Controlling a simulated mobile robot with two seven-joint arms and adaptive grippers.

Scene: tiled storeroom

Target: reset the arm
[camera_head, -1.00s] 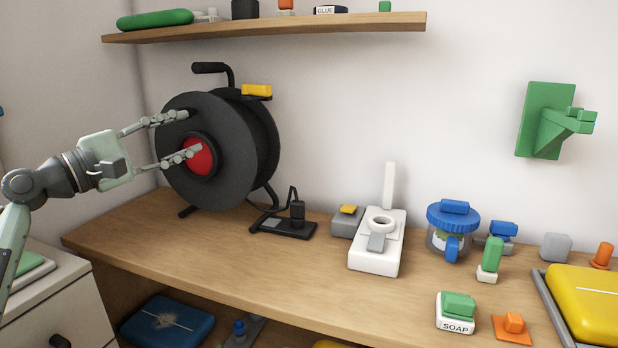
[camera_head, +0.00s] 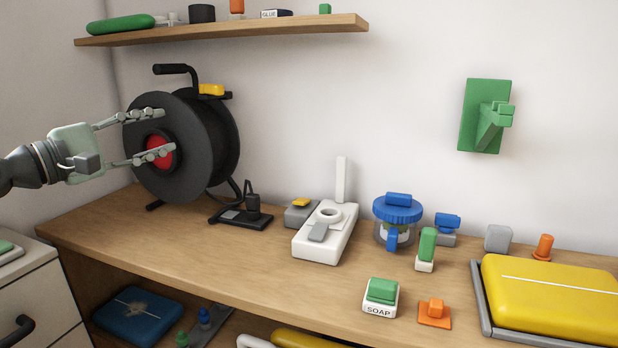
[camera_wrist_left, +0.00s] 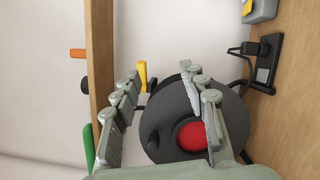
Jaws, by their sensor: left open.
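My left gripper (camera_head: 160,133) comes in from the left edge in the head view. Its two fingers are spread and nothing is between them. They show in front of the black cable reel (camera_head: 218,140), one near its upper face and one over its red hub (camera_head: 158,150). In the left wrist view the open fingers (camera_wrist_left: 165,105) frame part of the reel (camera_wrist_left: 172,120), with the red hub (camera_wrist_left: 191,137) beside the right finger. I cannot tell whether the fingers touch the reel. My right gripper is not in view.
The wooden bench (camera_head: 250,265) holds a white device (camera_head: 325,235), a blue-lidded jar (camera_head: 397,222), soap (camera_head: 381,296) and a yellow case (camera_head: 550,295). A shelf (camera_head: 230,32) hangs above the reel. A green wall bracket (camera_head: 485,117) is at right. The bench front left is clear.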

